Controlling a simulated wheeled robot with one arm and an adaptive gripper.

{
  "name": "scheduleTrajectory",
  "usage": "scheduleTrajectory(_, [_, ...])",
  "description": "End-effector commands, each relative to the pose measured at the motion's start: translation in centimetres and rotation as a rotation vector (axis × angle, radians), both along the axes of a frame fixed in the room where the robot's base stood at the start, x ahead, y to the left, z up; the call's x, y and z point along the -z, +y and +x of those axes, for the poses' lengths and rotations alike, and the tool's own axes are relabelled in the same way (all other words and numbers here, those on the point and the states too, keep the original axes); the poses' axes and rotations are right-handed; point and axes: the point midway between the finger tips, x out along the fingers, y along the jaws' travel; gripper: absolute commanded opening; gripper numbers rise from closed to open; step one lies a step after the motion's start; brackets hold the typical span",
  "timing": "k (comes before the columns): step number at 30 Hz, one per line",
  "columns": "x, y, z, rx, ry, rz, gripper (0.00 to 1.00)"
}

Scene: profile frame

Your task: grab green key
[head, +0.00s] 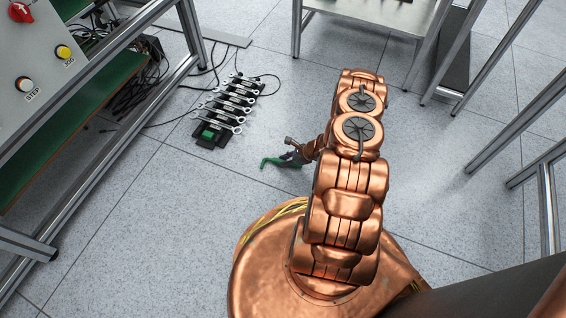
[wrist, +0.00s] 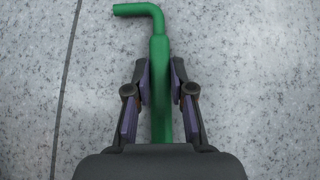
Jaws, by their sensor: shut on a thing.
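The green key (wrist: 158,50) is an L-shaped bar with its short bent end pointing left in the wrist view. My gripper (wrist: 160,82) has its two fingers on either side of the key's long shaft and is shut on it. The lower part of the shaft runs down behind the gripper body. In the head view the green key (head: 278,162) shows at the end of my gripper (head: 291,157), low over the grey floor. I cannot tell whether the key touches the floor.
A black rack of wrenches (head: 227,107) lies on the floor just beyond the key, with a cable beside it. A metal-framed bench with a control panel (head: 45,50) stands at the left. Another metal table (head: 385,14) is at the back.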

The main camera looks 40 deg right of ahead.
Motion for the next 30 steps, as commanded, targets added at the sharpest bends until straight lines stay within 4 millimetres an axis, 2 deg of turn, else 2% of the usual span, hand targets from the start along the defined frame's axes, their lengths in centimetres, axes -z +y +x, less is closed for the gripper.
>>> scheduleTrajectory(1, [0.0,0.0,0.0,0.0,0.0,0.0,0.09])
scheduleTrajectory(4, [0.0,0.0,0.0,0.0,0.0,0.0,0.0])
scheduleTrajectory(17, [-0.5,0.0,0.0,-0.001,0.0,-0.001,0.0])
scheduleTrajectory(20, [-1.6,-0.1,0.0,0.0,0.0,-0.002,0.0])
scheduleTrajectory(30, [-7.4,0.0,0.1,0.001,0.0,-0.001,0.0])
